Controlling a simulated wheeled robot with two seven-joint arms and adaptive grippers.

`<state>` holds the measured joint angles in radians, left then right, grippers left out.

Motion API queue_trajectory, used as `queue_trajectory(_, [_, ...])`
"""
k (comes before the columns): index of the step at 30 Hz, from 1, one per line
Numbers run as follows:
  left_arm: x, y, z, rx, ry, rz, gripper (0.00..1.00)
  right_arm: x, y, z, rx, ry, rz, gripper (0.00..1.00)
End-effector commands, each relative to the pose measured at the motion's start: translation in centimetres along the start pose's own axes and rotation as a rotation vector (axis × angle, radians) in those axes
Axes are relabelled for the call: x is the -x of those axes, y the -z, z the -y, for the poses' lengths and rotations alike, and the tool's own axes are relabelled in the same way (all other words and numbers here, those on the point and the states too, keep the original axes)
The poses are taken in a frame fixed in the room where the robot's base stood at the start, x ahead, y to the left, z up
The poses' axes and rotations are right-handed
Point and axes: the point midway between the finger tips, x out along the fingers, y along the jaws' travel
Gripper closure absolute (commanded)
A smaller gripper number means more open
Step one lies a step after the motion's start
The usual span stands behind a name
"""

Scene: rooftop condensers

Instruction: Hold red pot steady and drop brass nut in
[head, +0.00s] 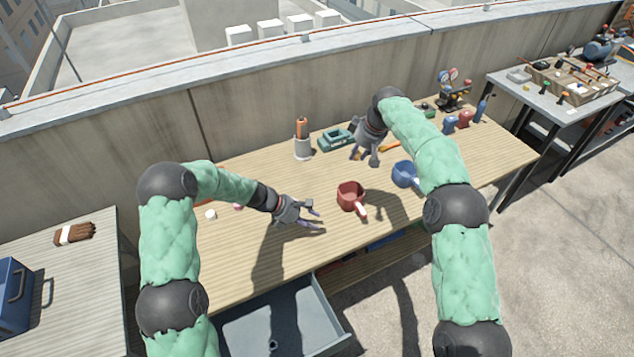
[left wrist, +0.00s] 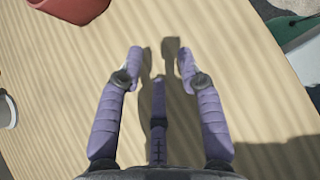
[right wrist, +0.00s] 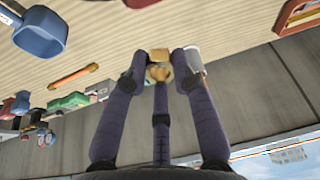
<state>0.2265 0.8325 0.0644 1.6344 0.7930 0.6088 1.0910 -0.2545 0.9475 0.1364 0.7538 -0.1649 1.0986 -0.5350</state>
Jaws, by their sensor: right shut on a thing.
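The red pot (head: 349,190) stands upright on the wooden table, its handle toward the front. Its edge shows at the top of the left wrist view (left wrist: 80,6). My left gripper (head: 316,219) is open and empty, to the left of the pot and apart from it. My right gripper (head: 364,157) is above the table, behind the pot. In the right wrist view its fingertips are shut on the brass nut (right wrist: 159,71). The nut cannot be made out in the head view.
A blue pot (head: 403,174) stands right of the red one. A grey holder (head: 303,151) with an orange-handled thing and a green device (head: 336,138) are at the back. An open drawer (head: 285,322) juts out at the front. Table around the red pot is clear.

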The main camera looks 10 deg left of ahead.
Motion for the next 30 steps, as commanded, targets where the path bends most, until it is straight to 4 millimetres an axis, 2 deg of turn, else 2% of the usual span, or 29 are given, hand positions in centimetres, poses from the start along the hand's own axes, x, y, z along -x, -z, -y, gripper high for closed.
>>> queue_trajectory(1, [-0.4, -1.0, -1.7, 0.009, -0.014, 0.056, 0.63, 0.0, 0.0, 0.0, 0.000, 0.000, -0.001, 1.00])
queue_trajectory(6, [-0.5, -4.7, -6.4, 0.014, -0.068, 0.243, 0.63, 0.0, 0.0, 0.0, 0.000, 0.000, -0.001, 1.00])
queue_trajectory(12, [0.2, -7.3, -9.8, 0.004, -0.122, 0.384, 0.63, 0.0, 0.0, 0.0, 0.000, 0.000, -0.001, 1.00])
queue_trajectory(16, [0.3, -8.0, -10.7, 0.000, -0.138, 0.419, 0.63, 0.0, 0.0, 0.0, 0.000, 0.000, -0.001, 1.00])
queue_trajectory(20, [-0.6, -8.5, -10.8, -0.002, -0.139, 0.424, 0.63, 0.0, 0.0, 0.0, 0.000, 0.000, -0.001, 1.00])
queue_trajectory(30, [-5.5, -10.7, -11.5, -0.002, -0.138, 0.423, 0.63, 0.0, 0.0, 0.0, 0.000, 0.000, -0.001, 1.00])
